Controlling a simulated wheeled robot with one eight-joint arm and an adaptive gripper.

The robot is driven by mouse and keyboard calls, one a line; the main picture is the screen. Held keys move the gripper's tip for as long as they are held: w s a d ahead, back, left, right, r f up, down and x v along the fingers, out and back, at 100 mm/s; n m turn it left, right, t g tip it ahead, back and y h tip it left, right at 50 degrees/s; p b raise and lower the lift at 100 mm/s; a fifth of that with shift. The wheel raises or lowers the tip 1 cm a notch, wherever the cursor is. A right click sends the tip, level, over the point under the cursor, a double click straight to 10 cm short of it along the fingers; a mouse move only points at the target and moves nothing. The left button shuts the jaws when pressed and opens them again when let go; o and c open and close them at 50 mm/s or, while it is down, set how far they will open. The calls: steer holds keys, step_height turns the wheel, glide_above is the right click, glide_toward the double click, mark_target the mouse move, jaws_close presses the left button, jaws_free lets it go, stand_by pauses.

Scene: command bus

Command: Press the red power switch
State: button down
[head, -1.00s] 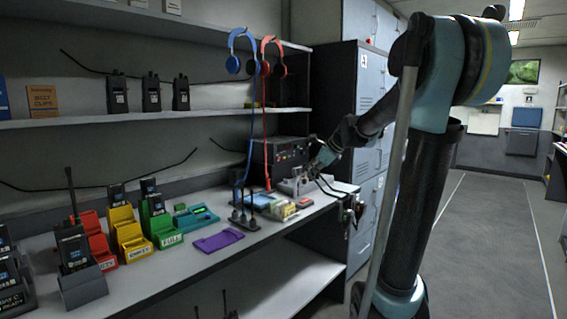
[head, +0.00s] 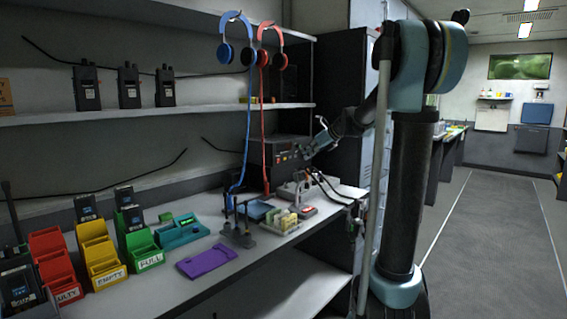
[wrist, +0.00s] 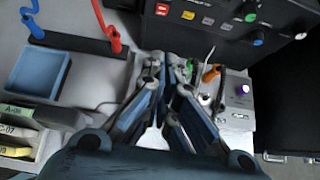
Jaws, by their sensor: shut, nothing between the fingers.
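A black power unit (head: 270,165) stands at the back of the bench, with a row of small coloured buttons on its front panel. In the wrist view, a red switch (wrist: 161,9) sits at the left end of this row, beside a yellow and a white one, at the top edge of the picture. My gripper (head: 303,152) is in front of the unit's right part in the head view. In the wrist view my gripper (wrist: 168,66) is shut and empty, its tips below the panel buttons and apart from the red switch in the picture.
A grey box with a purple knob (wrist: 242,89) stands right of my fingers, with green and orange plugs close by. A blue tray (wrist: 40,75) and cables lie left. Headphones (head: 237,50) hang above with cords down to the bench. A dark locker (head: 345,150) stands right of the unit.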

mark_target(286, 160)
steer(key=w+a+f, duration=0.1)
steer(key=w+a, duration=0.1)
steer(key=a, duration=0.1)
steer(key=w+a+f, duration=0.2)
steer(key=w+a, duration=0.1)
steer(key=a, duration=0.1)
steer(key=w+a+f, duration=0.2)
steer(key=a, duration=0.1)
steer(key=shift+w+a+f, duration=0.15)
steer(key=shift+f, duration=0.05)
stand_by(0.3)
steer(key=shift+w, duration=0.1)
stand_by(0.3)
